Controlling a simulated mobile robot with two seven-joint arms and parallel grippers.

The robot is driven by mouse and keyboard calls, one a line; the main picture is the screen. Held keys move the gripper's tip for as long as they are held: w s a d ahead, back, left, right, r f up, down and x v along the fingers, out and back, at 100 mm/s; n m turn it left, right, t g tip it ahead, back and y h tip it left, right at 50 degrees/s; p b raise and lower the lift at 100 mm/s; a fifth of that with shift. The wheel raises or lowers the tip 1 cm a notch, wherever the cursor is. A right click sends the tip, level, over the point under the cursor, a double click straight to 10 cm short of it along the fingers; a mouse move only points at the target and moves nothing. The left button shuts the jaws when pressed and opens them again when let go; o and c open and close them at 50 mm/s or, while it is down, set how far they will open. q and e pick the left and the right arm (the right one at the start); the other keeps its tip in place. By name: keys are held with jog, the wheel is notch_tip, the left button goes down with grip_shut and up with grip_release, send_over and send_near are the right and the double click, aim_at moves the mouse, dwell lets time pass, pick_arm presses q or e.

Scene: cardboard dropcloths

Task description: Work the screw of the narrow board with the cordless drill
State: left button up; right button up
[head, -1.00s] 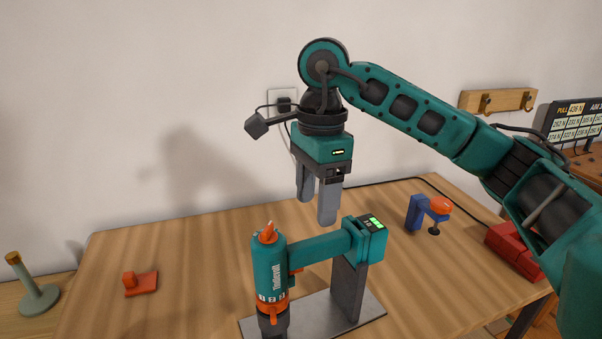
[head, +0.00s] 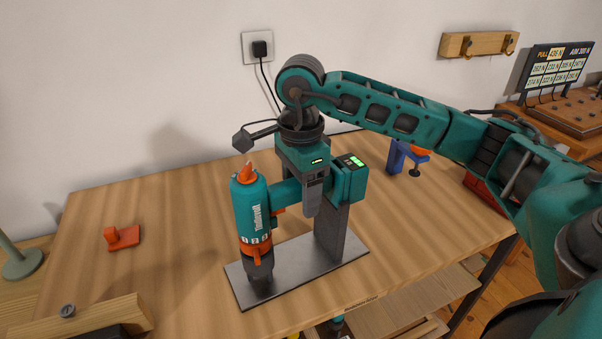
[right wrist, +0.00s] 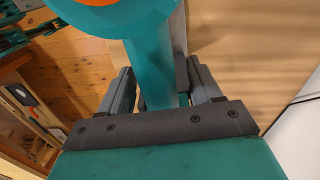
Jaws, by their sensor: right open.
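The teal and orange cordless drill (head: 250,210) stands nose down on a grey metal plate (head: 290,284) with a dark post. Its teal handle runs right to a battery with green lights. My right gripper (head: 301,194) is lowered over the handle, open. One finger shows in front of it; the other is hidden. In the right wrist view the handle (right wrist: 150,65) lies between the spread fingers (right wrist: 160,88). A wooden board (head: 100,314) with a grey screw head (head: 68,311) shows at the bottom left, partly cut off. My left gripper is not in view.
An orange-red block (head: 123,237) lies on the table at the left. A blue clamp with an orange knob (head: 398,158) and a red object (head: 487,194) are behind right. The left middle of the table (head: 170,215) is clear.

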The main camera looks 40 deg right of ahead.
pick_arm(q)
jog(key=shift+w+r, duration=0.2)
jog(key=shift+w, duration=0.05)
pick_arm(e)
jog(key=shift+f, duration=0.2)
jog(key=shift+c, duration=0.8)
grip_shut()
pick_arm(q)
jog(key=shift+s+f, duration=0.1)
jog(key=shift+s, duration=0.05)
